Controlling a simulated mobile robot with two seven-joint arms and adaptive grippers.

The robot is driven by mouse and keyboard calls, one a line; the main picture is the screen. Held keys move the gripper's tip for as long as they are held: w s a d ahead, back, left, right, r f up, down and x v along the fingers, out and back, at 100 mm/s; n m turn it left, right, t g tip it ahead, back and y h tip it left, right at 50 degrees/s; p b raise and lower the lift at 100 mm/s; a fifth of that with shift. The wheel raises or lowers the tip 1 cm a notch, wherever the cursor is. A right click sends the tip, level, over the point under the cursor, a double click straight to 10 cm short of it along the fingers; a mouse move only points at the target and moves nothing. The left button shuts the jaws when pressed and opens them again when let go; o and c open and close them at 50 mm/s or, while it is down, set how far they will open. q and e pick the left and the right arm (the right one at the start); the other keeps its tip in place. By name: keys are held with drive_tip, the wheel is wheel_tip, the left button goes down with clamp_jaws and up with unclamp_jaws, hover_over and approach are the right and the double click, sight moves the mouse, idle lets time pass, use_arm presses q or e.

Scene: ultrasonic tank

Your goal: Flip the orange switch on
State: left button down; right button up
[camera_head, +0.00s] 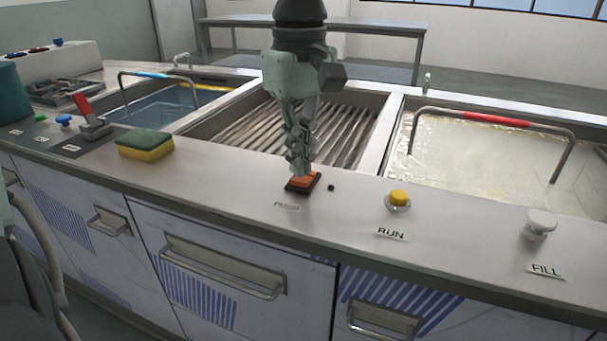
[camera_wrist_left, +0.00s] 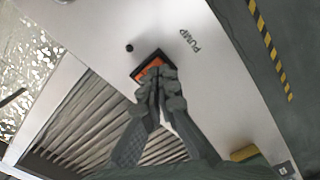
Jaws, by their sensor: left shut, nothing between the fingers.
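The orange switch (camera_head: 302,183) is a small rocker in a black frame on the front ledge of the steel counter. It also shows in the left wrist view (camera_wrist_left: 150,66), beside the PUMP label (camera_wrist_left: 190,41). My left gripper (camera_head: 303,168) points down with its fingers together and empty. Its tips are right at the switch and cover part of it in both views; I cannot tell whether they touch it. Which way the rocker is tilted is hard to tell. My right gripper is not in view.
A small black dot (camera_head: 331,187) is beside the switch. A yellow button (camera_head: 399,199) labelled RUN and a white FILL knob (camera_head: 540,224) are to the right. A green and yellow sponge (camera_head: 145,146) lies left. Behind are a ribbed basin (camera_head: 350,135) and a filled tank with a red-gripped handle (camera_head: 497,119).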

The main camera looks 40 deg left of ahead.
sight(300, 180)
use_arm(q)
drive_tip(key=shift+f+b, duration=0.6)
drive_tip(key=shift+f, duration=0.15)
drive_tip(key=shift+r, duration=0.2)
drive_tip(key=shift+r+p, duration=2.55)
drive_tip(key=shift+r, duration=0.85)
drive_tip(key=shift+f, duration=0.1)
